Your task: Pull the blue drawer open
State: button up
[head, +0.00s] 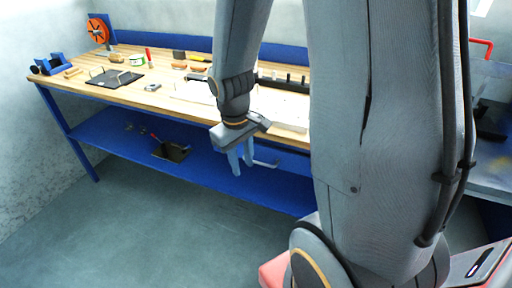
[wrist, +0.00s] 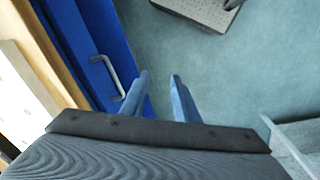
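The blue drawer (head: 288,160) is under the front edge of the workbench, partly hidden by my arm. Its front also shows at the left of the wrist view (wrist: 108,35), with a grey bar handle (wrist: 110,76). The handle (head: 266,163) shows just right of my fingers in the head view. I see no clear gap at the drawer, but cannot be sure it is fully shut. My gripper (head: 240,168) points down in front of the bench. In the wrist view its two blue-grey fingers (wrist: 160,77) are apart with only floor between them, beside the handle and not around it.
The wooden benchtop (head: 120,93) holds a black tray (head: 118,79), a blue vise-like tool (head: 52,65) and several small items. A blue lower shelf (head: 130,148) carries a dark open box (head: 171,151). The floor (head: 130,230) in front is clear.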

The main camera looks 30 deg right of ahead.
aim_at(257, 157)
jog(key=w+d+f+n+p, duration=0.1)
jog(key=w+d+n+p, duration=0.4)
jog(key=w+d+p, duration=0.3)
jog(key=shift+t+h, duration=0.4)
jog(key=shift+w+d+f, duration=0.1)
jog(key=shift+d+f, duration=0.2)
jog(key=shift+f, duration=1.1)
jog(key=shift+w+d+f, duration=0.1)
jog(key=shift+d+f, duration=0.25)
jog(key=shift+f, duration=1.1)
jog(key=shift+w+d+f, duration=0.1)
jog(key=shift+d+f, duration=0.2)
jog(key=shift+f, duration=1.1)
